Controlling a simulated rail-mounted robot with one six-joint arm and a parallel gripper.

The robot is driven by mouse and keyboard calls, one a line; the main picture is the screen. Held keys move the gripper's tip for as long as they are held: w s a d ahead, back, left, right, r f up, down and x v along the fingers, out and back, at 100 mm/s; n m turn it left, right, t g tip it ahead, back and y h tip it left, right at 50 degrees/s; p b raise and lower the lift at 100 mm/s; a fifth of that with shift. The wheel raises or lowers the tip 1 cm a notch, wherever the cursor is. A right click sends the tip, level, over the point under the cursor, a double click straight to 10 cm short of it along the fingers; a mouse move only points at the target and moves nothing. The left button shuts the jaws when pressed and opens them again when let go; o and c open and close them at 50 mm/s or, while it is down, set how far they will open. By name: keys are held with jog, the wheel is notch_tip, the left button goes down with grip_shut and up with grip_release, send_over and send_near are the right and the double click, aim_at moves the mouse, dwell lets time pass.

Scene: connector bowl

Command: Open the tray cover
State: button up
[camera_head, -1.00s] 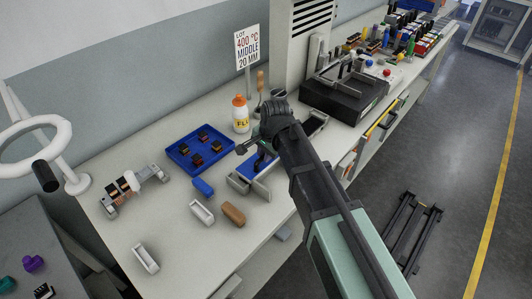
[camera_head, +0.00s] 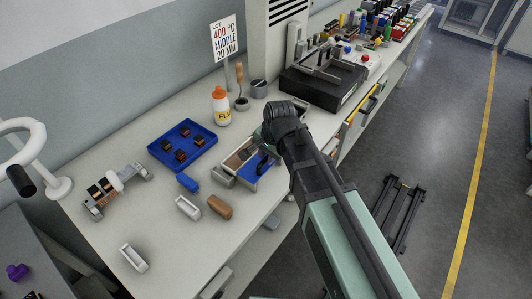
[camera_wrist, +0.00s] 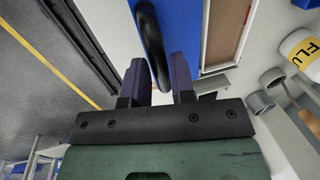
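The tray (camera_head: 228,180) is a pale box on the bench with a blue cover (camera_head: 265,176) on its right part. A black handle (camera_head: 262,164) stands on the cover. A brown area (camera_head: 238,158) shows beside the blue; the wrist view shows this brown area (camera_wrist: 224,32) next to the blue cover (camera_wrist: 184,22). My gripper (camera_head: 264,140) is over the tray's far side. In the wrist view my gripper (camera_wrist: 159,82) has its fingers apart, with the curved black handle (camera_wrist: 151,40) reaching between them. I see no firm grip on it; contact is unclear.
A blue bin (camera_head: 183,146) with several small parts lies left of the tray. A yellow-labelled bottle (camera_head: 221,106) and grey cups (camera_head: 258,89) stand behind. A blue block (camera_head: 188,182), a white box (camera_head: 187,207) and a brown block (camera_head: 219,206) lie in front.

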jog(key=shift+o, duration=1.4)
notch_tip(320, 180, up, 11)
jog(key=s+d+p, duration=0.1)
jog(key=p, duration=0.9)
jog(key=shift+d+f+p, duration=0.15)
jog(key=shift+d+p, duration=0.15)
jog(key=shift+d, duration=0.05)
